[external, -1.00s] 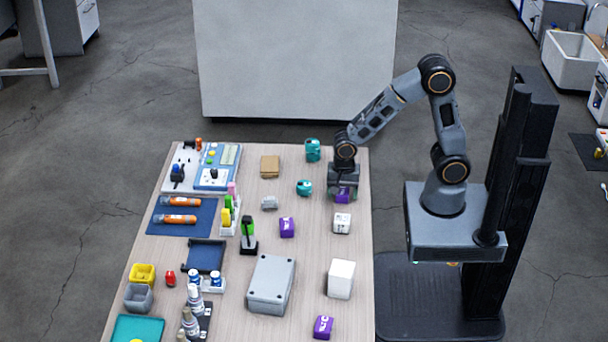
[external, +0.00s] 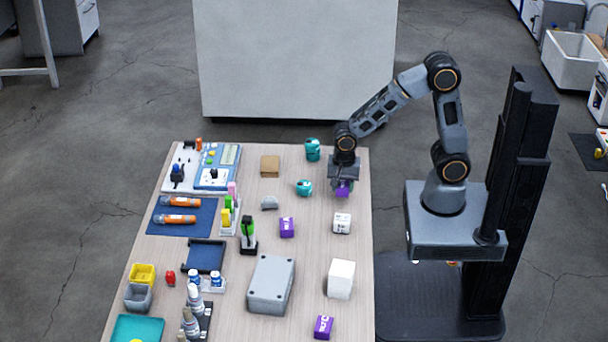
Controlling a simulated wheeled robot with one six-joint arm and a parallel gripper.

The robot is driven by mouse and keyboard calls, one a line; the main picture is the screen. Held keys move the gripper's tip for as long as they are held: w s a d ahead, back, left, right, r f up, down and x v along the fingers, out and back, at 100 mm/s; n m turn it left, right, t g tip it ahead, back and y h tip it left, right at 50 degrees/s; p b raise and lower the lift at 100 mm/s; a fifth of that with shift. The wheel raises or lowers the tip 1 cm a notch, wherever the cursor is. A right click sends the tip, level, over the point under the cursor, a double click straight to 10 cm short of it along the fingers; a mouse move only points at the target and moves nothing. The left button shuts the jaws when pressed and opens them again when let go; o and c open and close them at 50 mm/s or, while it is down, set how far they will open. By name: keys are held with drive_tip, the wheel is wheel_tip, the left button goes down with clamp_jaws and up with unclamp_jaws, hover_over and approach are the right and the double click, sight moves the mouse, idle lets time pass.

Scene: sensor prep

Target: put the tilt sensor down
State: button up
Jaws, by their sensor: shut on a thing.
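My gripper (external: 343,180) is over the far right part of the table, pointing down. It is shut on a small purple block (external: 342,189), which hangs from the fingers a little above the tabletop. The block looks like the two loose purple blocks, one near the middle (external: 287,227) and one at the front right (external: 323,327). Any marking that names the held block as the tilt sensor is too small to read. The fingers and gripper body hide its upper part.
Teal devices stand left of my gripper, one farther back (external: 313,150) and one nearer (external: 304,187). The table's right edge (external: 370,200) is close. Bare wood separates these items.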

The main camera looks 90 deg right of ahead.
wheel_tip(320, 180, up, 7)
drive_tip(key=shift+r+p, duration=0.1)
drive_tip(key=shift+p, duration=0.4)
drive_tip(key=shift+a+r, duration=0.15)
drive_tip(key=shift+r, duration=0.05)
drive_tip(key=w+a+r+n+p, duration=0.1)
drive_tip(key=a+r+n+p, duration=0.25)
drive_tip(key=a, duration=0.45)
drive_tip(key=a+r+n+p, duration=0.25)
drive_tip(key=a+n, duration=0.25)
drive_tip(key=a, duration=0.3)
drive_tip(key=w+a+r+n+p, duration=0.1)
drive_tip(key=a+r+n+p, duration=0.15)
drive_tip(key=a+n, duration=0.4)
drive_tip(key=n+p, duration=0.4)
hover_over(285, 258)
drive_tip(key=f, duration=0.7)
drive_tip(key=shift+s+d+f, duration=0.15)
drive_tip(key=shift+s+d, duration=0.05)
drive_tip(key=shift+s, duration=0.15)
drive_tip(key=shift+w+a+f, duration=0.25)
drive_tip(key=shift+w+f, duration=0.1)
drive_tip(key=shift+f, duration=1.7)
